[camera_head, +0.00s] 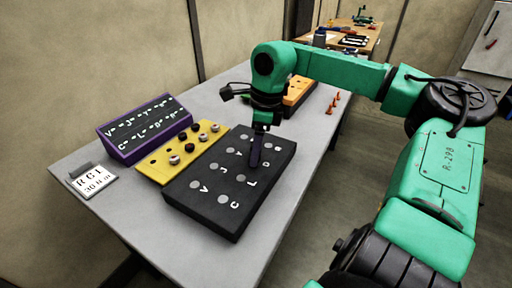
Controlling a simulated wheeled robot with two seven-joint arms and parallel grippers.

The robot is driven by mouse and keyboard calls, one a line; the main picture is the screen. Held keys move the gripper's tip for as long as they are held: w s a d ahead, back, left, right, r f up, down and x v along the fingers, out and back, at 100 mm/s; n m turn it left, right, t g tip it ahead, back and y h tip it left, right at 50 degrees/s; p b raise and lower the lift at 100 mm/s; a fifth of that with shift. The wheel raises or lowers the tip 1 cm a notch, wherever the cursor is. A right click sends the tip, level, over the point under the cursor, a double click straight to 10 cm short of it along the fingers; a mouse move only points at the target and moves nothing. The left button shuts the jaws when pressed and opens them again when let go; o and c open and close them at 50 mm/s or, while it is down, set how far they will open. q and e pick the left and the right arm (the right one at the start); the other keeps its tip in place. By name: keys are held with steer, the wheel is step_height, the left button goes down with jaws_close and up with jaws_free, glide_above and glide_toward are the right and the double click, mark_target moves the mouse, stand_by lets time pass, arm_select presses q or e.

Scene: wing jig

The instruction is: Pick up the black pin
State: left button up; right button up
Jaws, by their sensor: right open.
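Several small pins stand in the yellow plate (153,167). Some have dark tops, such as the black pin (192,148), and others have pale metallic tops, such as the silver pin (175,160). My right gripper (255,164) points down over the black board (222,214), to the right of the yellow plate and apart from the pins. Its jaws are open, but the gap between the fingers is hard to see, and I see nothing held. My left gripper is not in view.
A purple sloped panel (122,148) with white lettering stands behind the yellow plate. A white card (95,184) lies at the grey table's (150,228) left end. An orange box (298,92) and small orange pegs (334,102) lie farther back. The front of the table is clear.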

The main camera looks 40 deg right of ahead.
steer(key=shift+r, duration=0.1)
jaws_close()
